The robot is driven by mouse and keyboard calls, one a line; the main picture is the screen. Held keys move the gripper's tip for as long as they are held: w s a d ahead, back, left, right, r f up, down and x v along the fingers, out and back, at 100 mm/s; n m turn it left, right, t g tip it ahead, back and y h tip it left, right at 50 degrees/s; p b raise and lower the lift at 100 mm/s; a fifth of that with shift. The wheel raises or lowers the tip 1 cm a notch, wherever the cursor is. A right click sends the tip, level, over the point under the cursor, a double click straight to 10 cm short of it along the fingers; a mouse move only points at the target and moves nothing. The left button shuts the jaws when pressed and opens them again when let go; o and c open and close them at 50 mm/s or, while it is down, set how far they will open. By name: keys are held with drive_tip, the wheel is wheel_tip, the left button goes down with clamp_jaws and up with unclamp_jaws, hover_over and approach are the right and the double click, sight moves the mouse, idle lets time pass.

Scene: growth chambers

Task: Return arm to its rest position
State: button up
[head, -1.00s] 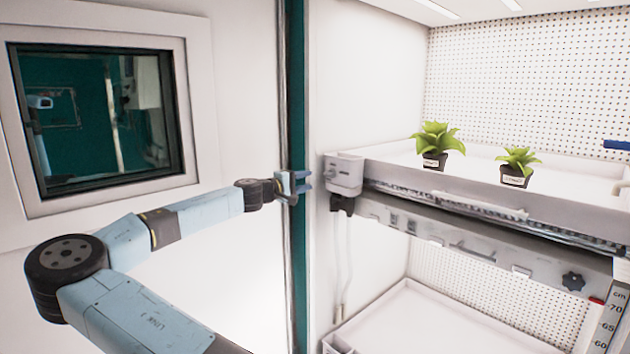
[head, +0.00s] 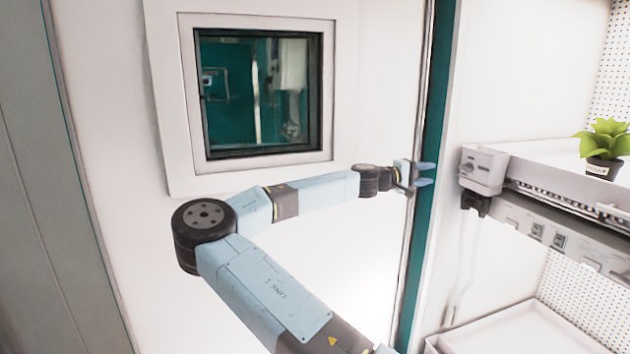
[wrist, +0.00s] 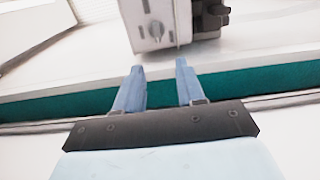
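My gripper (head: 425,174) is at the end of my outstretched light-blue arm in the head view, in front of the teal door-frame strip (head: 418,255). In the wrist view its two blue fingers (wrist: 160,88) stand apart with nothing between them, so it is open and empty. The arm is bent at the elbow and reaches to the right across the white chamber wall.
A grey-white control box (head: 483,168) sits at the shelf corner, right of my gripper; it also shows in the wrist view (wrist: 155,22). A potted plant (head: 604,148) stands on the upper shelf. A window (head: 262,92) is in the wall behind the arm.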

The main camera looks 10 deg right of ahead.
drive_tip(key=s+d+f+m+g+y, duration=0.2)
drive_tip(key=s+d+f+y, duration=0.1)
drive_tip(key=s+d+f, duration=0.3)
drive_tip(key=s+a+f+m+y, duration=0.1)
drive_tip(key=s+a+f+y, duration=0.3)
drive_tip(key=f, duration=0.2)
drive_tip(key=s+a+f+m+y, duration=0.2)
drive_tip(key=s+a+f+y, duration=0.15)
drive_tip(key=f+y, duration=0.2)
drive_tip(key=s+a+r+t+y, duration=0.1)
drive_tip(key=s+a+r+y, duration=0.15)
drive_tip(key=a, duration=0.25)
drive_tip(key=s+a+r+n+t+y, duration=0.1)
drive_tip(key=s+a+r, duration=0.15)
drive_tip(key=a, duration=0.35)
drive_tip(key=s+a+r+t+y, duration=0.1)
drive_tip(key=a+r, duration=0.3)
drive_tip(key=a, duration=0.1)
drive_tip(key=s+a+r+n+t, duration=0.1)
drive_tip(key=s+a+r, duration=0.4)
drive_tip(key=s, duration=0.3)
drive_tip(key=s+a+r+n+t+y, duration=0.1)
drive_tip(key=s+a+r+n+t, duration=0.1)
drive_tip(key=s+a+r, duration=0.4)
drive_tip(key=shift+s+a+r, duration=0.15)
drive_tip(key=shift+s+a, duration=0.75)
drive_tip(key=shift+a, duration=0.1)
